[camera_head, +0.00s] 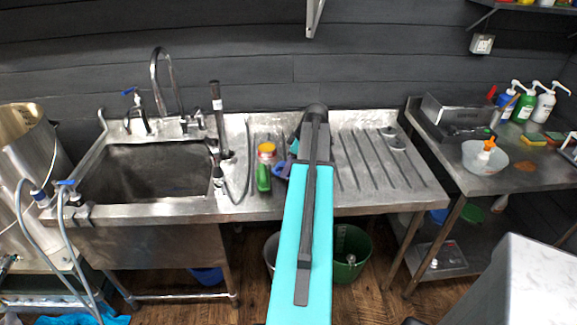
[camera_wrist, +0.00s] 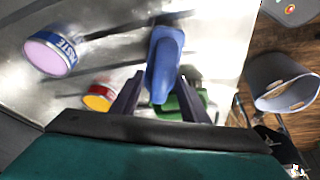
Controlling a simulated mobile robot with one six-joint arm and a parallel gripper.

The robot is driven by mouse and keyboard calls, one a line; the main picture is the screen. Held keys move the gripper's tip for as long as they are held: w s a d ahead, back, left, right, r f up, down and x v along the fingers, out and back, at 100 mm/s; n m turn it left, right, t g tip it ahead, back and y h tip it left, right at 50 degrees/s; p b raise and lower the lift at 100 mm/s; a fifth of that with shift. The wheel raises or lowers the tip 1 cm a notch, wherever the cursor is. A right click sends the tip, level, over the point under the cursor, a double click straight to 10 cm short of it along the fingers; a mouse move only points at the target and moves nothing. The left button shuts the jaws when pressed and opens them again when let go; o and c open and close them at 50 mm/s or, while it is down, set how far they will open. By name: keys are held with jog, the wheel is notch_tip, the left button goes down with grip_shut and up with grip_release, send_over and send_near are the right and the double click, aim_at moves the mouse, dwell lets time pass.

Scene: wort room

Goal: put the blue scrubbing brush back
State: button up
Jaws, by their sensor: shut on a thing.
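The blue scrubbing brush (camera_wrist: 165,62) is between the two dark fingers of my gripper (camera_wrist: 160,88) in the wrist view, and the gripper is shut on it. In the head view a small blue part of the brush (camera_head: 282,170) shows left of my arm, over the steel drainboard (camera_head: 340,190); my arm hides the rest and most of the gripper. A green brush (camera_head: 263,178) lies on the drainboard to the left, and its green also shows behind the blue brush in the wrist view (camera_wrist: 188,98). I cannot tell whether the blue brush touches the drainboard.
A red-and-yellow tin (camera_head: 267,151) stands beside the green brush. A blue-banded tin (camera_wrist: 52,50) shows in the wrist view. The sink (camera_head: 150,170) and taps are left. The drainboard's ribbed right part is mostly clear. Buckets (camera_head: 352,255) stand below; a side table (camera_head: 500,180) holds bottles.

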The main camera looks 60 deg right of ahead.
jog(key=shift+f, duration=0.3)
jog(key=shift+f, duration=0.15)
jog(key=o, duration=1)
jog(key=shift+r, duration=0.2)
jog(key=shift+b+v, duration=1.2)
jog(key=shift+v, duration=4.75)
